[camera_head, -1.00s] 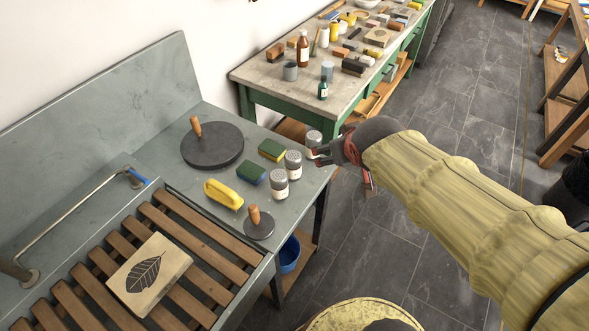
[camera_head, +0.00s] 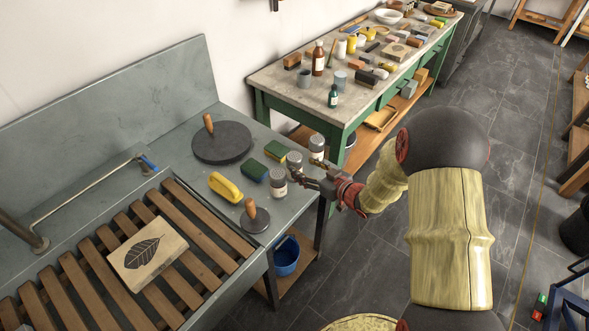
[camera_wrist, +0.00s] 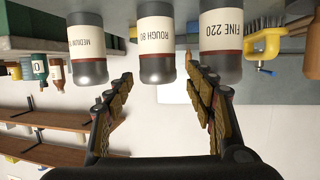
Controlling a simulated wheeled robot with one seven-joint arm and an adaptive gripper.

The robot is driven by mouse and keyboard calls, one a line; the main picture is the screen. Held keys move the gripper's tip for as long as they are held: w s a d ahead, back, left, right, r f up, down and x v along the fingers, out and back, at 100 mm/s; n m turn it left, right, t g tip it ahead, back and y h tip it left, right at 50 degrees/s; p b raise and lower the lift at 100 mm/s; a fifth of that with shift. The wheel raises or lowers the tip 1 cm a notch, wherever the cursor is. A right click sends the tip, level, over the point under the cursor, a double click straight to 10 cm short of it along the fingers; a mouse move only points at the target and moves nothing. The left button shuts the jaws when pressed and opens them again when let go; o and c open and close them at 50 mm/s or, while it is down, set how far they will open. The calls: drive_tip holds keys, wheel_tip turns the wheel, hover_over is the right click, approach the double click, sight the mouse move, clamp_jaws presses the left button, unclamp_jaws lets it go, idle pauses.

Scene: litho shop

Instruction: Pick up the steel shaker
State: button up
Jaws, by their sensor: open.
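Three steel shakers with white labels stand at the right edge of the grey sink counter: a rear one (camera_head: 317,146), a middle one (camera_head: 294,159) and a front one (camera_head: 278,183). The wrist view shows their labels: MEDIUM (camera_wrist: 87,58), ROUGH 80 (camera_wrist: 156,55) and FINE 220 (camera_wrist: 221,45). My gripper (camera_head: 297,177) is open and empty, at the counter edge just right of the middle and front shakers. In the wrist view its fingers (camera_wrist: 158,82) are spread, with ROUGH 80 ahead between them. Contact cannot be told.
Two green-and-yellow sponges (camera_head: 253,171), a yellow brush (camera_head: 225,187), a small wood-handled disc (camera_head: 255,217) and a large one (camera_head: 221,142) crowd the counter left of the shakers. A green bench (camera_head: 272,91) full of bottles and blocks stands behind.

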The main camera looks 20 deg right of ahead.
sight(294, 162)
drive_tip(key=b+x, duration=0.1)
drive_tip(key=x, duration=0.2)
drive_tip(key=b+x, duration=0.1)
drive_tip(key=x, duration=0.3)
drive_tip(key=shift+d+f, duration=0.2)
drive_tip(key=shift+c, duration=0.7)
drive_tip(key=shift+r, duration=0.1)
drive_tip(key=c, duration=1)
drive_tip(key=shift+o, duration=0.2)
